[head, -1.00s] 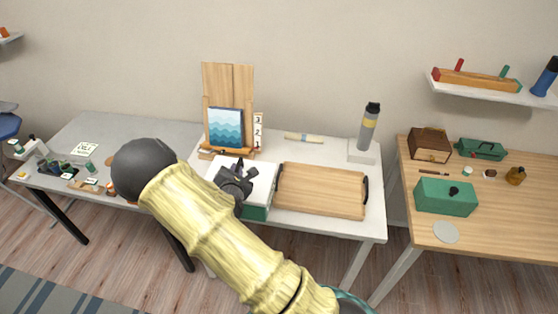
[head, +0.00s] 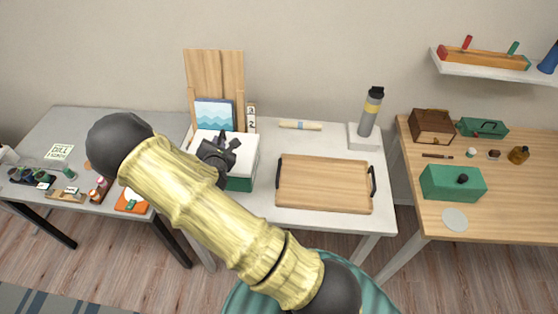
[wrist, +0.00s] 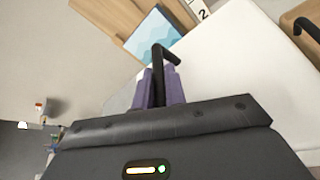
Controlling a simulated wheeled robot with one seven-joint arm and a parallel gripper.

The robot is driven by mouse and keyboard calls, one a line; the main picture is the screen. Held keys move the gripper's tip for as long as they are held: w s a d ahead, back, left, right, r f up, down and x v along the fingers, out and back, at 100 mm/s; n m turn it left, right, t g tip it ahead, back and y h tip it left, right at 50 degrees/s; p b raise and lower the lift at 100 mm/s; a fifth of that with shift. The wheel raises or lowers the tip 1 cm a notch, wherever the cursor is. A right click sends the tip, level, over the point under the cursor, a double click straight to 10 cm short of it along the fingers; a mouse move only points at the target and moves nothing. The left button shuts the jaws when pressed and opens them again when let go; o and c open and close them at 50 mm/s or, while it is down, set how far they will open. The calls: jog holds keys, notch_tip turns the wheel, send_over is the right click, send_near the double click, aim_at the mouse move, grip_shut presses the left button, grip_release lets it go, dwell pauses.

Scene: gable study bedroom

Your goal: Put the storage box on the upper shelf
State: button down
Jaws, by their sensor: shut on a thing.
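The storage box, with a white top and green sides (head: 240,184), is at the left part of the white table in the head view. My gripper (head: 222,150) is over its white top. In the wrist view my gripper's purple finger pads (wrist: 160,88) are closed around a black handle (wrist: 163,62). My arm and gripper hide the box's left side. I cannot tell how far the box's base is from the table. The upper shelf (head: 485,69) is a white wall shelf at the upper right, holding a wooden rack (head: 485,59) and a blue object (head: 549,60).
A wooden tray (head: 325,184) with black handles lies right of the box. A picture (head: 214,113) and wooden board (head: 214,75) stand behind it. A grey bottle (head: 371,110) stands at the back right. The right desk holds a green box (head: 452,183) and a brown case (head: 432,126).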

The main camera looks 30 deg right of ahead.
jog(key=shift+s, duration=0.4)
jog(key=shift+a+f, duration=0.2)
jog(key=shift+f, duration=0.05)
jog(key=shift+w+f+p, duration=0.15)
jog(key=shift+f+p, duration=0.9)
jog(key=shift+f, duration=1.7)
jog(key=shift+d+f+p, duration=0.1)
jog(key=shift+f+p, duration=0.55)
jog(key=shift+f, duration=1.3)
